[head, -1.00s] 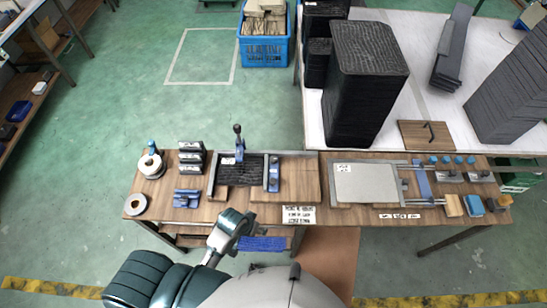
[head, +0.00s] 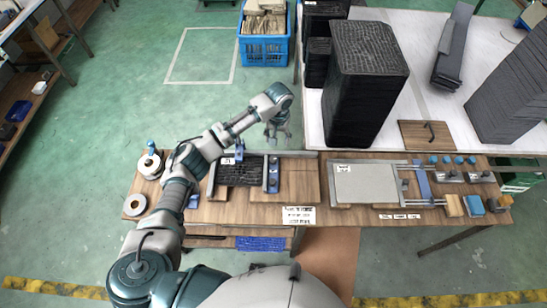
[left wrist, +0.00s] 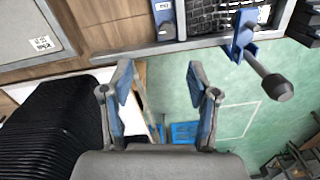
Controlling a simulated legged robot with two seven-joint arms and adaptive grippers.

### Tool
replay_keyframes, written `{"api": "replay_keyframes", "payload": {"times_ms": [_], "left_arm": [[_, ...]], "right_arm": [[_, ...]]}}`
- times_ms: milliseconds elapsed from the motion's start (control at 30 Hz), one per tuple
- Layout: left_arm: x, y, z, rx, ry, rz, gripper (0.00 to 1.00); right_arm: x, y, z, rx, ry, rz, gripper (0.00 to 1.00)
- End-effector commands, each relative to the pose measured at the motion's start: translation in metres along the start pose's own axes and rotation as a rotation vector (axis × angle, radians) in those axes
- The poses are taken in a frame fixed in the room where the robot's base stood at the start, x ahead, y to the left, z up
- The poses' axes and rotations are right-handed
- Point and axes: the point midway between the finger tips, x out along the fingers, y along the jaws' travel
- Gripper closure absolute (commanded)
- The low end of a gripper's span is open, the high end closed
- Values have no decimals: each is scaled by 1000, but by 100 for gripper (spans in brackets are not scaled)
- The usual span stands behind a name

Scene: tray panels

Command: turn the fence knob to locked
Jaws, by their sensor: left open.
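A blue bar (head: 273,174) with small round parts on it stands across the left fixture, beside a black ribbed panel (head: 238,172). I cannot tell for sure whether one of these parts is the fence knob. The bar's end shows at the top of the left wrist view (left wrist: 164,14). A lever with a dark round grip (left wrist: 278,87) sits on a blue bracket (left wrist: 242,38) at the fixture's back edge. My left gripper (head: 277,138) is open and empty near the table's back edge, beyond the bar; its fingers (left wrist: 160,82) touch nothing visible. My right gripper is out of view.
A tall black stack (head: 365,85) stands on the white table (head: 440,110), right of my left gripper. A grey plate (head: 365,184) with rods and another blue bar (head: 423,184) lies to the right. Tape rolls (head: 135,205) lie at left. Open floor lies behind the fixture.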

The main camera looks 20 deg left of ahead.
Motion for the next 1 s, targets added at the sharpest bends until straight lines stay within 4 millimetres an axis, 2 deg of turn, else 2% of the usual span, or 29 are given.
{"api": "replay_keyframes", "payload": {"times_ms": [33,100,267,800,1000], "left_arm": [[-9,-6,-6,-25,1,-10,40],[-15,-10,-10,-44,-2,-16,40],[-1,-12,-11,-51,-6,-18,40],[120,-13,-10,-48,-4,-18,40],[149,-12,-10,-48,-2,-15,40]], "right_arm": [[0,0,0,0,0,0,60],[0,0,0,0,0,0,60],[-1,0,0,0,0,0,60],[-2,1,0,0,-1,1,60],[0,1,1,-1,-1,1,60]]}}
